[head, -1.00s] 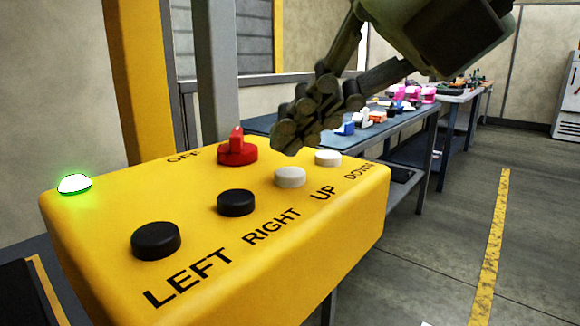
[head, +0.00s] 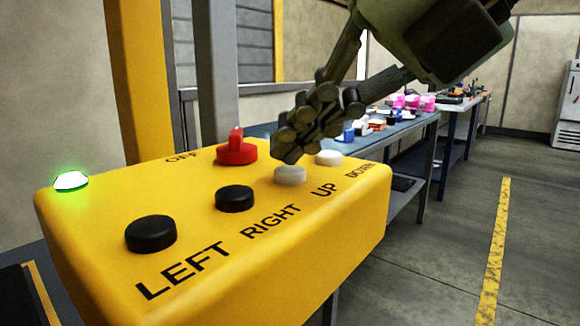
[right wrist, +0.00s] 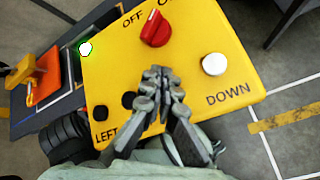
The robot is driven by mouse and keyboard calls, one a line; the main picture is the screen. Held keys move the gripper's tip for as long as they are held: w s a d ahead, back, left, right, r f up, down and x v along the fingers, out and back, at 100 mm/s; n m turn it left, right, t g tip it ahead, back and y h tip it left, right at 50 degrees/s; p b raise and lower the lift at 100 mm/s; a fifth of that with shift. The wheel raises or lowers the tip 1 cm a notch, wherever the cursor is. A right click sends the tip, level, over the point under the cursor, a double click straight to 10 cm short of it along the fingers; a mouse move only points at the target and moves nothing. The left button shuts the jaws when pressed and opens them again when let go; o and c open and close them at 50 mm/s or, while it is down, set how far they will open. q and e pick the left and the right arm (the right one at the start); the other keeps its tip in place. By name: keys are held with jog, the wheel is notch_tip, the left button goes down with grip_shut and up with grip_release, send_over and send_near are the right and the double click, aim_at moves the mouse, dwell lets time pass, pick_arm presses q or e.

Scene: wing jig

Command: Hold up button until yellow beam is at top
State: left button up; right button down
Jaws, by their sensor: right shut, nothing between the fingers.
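The yellow control box (head: 330,215) fills the lower left of the head view. Its white UP button (head: 291,177) is the nearer of two white buttons; the other is the DOWN button (head: 328,158). My right gripper (head: 288,152) is shut and empty, with its fingertips right over the UP button, at or almost on its top; I cannot tell whether it is pressed. In the right wrist view the gripper (right wrist: 157,74) hides the UP button. A yellow upright (head: 140,80) stands behind the box; I cannot tell whether it is the task's beam. My left gripper is out of view.
The box also has a red OFF knob (head: 236,152), black LEFT (head: 151,234) and RIGHT (head: 235,198) buttons, and a lit green lamp (head: 71,181). Behind stands a blue table (head: 405,128) with small parts. The floor at right is clear, with a yellow line (head: 495,250).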

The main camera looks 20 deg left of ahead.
aim_at(299, 169)
jog(key=shift+f+b, duration=0.4)
jog(key=shift+b, duration=0.05)
dwell(0.3)
jog(key=shift+r, duration=0.15)
dwell(4.9)
jog(key=shift+r+p, duration=0.4)
jog(key=shift+r, duration=0.35)
jog(key=shift+r, duration=0.1)
jog(key=shift+r+p, duration=1.45)
jog(key=shift+r, duration=0.95)
